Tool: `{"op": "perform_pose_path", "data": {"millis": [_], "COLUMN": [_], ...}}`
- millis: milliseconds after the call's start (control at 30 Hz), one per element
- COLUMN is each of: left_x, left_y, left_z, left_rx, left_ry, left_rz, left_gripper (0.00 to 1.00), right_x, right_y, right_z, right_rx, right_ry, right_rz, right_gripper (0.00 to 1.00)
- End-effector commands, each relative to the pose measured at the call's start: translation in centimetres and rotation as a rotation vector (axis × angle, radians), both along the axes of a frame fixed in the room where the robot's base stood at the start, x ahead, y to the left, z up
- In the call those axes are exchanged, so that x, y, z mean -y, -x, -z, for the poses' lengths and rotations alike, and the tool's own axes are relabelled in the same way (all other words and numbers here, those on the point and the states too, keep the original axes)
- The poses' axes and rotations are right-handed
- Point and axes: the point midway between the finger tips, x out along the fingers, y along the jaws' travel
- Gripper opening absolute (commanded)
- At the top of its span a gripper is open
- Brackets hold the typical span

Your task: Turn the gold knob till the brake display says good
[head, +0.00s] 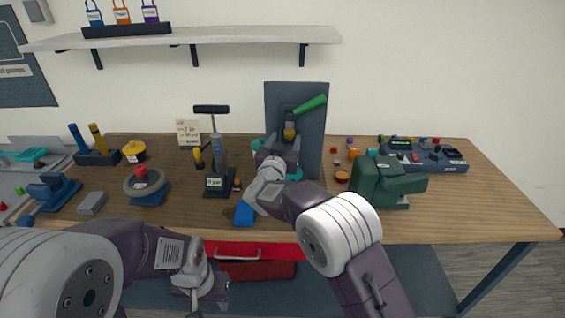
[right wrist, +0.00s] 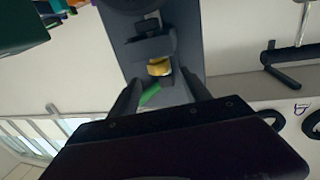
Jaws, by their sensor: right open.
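The gold knob (head: 289,134) sits low on a dark upright panel (head: 275,100), below a green lever (head: 312,103). My right gripper (head: 282,148) is open just in front of the panel. In the right wrist view the knob (right wrist: 159,67) shows just beyond and between the open fingers (right wrist: 160,84), with no clear contact.
A green machine (head: 388,184) stands right of my right arm. A pump (head: 218,153) with a black handle stands left of the panel. A blue block (head: 245,214) lies near the front edge, above a red drawer (head: 255,250). A wheel (head: 144,182) lies at the left.

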Motion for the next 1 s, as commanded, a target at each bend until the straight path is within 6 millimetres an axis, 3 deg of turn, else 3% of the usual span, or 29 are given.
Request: {"op": "perform_pose_path", "data": {"millis": [33, 100, 300, 767, 867, 967, 1000], "left_x": [0.0, 0.0, 0.0, 0.0, 0.0, 0.0, 0.0], "left_y": [0.0, 0.0, 0.0, 0.0, 0.0, 0.0, 0.0], "left_z": [2.6, 4.2, 6.9, 7.2, 6.6, 5.5, 5.0], "left_rx": [0.0, 0.0, 0.0, 0.0, 0.0, 0.0, 0.0], "left_ry": [0.0, 0.0, 0.0, 0.0, 0.0, 0.0, 0.0], "left_rz": [0.0, 0.0, 0.0, 0.0, 0.0, 0.0, 0.0], "left_gripper": [0.36, 0.36, 0.36, 0.36, 0.36, 0.36, 0.36], "right_x": [-0.2, -0.4, -0.8, -0.8, 1.3, 5.7, 8.0], "right_y": [0.8, 1.8, 3.8, 4.5, 3.9, 3.3, 3.2], "right_z": [1.2, 1.1, 0.6, -0.1, -1.2, -4.3, -5.4], "right_rx": [0.004, 0.004, 0.002, -0.001, 0.007, 0.034, 0.038], "right_ry": [-0.002, -0.003, -0.002, 0.001, -0.005, -0.024, -0.024], "right_rz": [-0.002, -0.002, 0.0, 0.003, 0.038, 0.108, 0.143], "right_gripper": [0.56, 0.56, 0.56, 0.56, 0.56, 0.56, 0.56]}}
